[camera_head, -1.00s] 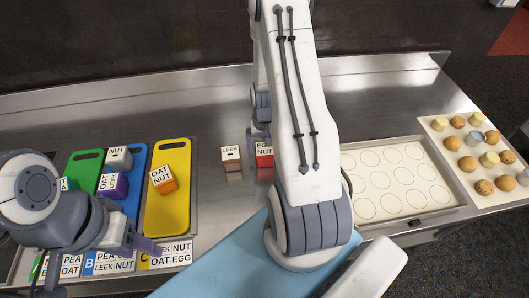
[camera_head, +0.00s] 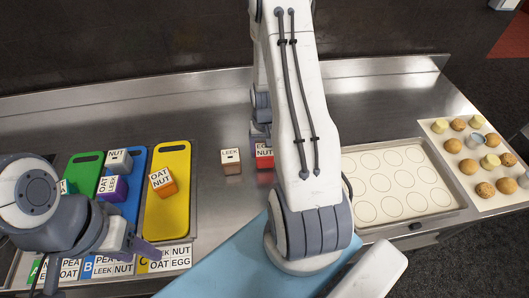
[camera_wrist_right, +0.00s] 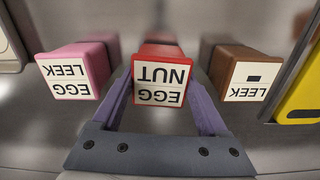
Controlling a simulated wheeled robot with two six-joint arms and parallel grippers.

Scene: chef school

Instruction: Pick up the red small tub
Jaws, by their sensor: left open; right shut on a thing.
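The red small tub (camera_wrist_right: 160,80) has a white lid marked EGG NUT and sits between the two purple fingers of my right gripper (camera_wrist_right: 163,105), which is shut on it. In the head view the red tub (camera_head: 264,157) shows in part beside my right arm, which hides the rest of it. I cannot tell whether it still touches the counter. My left gripper (camera_head: 128,246) is open and empty in the head view, low at the left near the label cards.
A brown tub (camera_head: 231,161) marked LEEK stands just left of the red one; a pink tub (camera_wrist_right: 75,72) is on its other side. Green, blue and yellow boards (camera_head: 168,217) hold several tubs. A tray with circles (camera_head: 402,182) lies at right.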

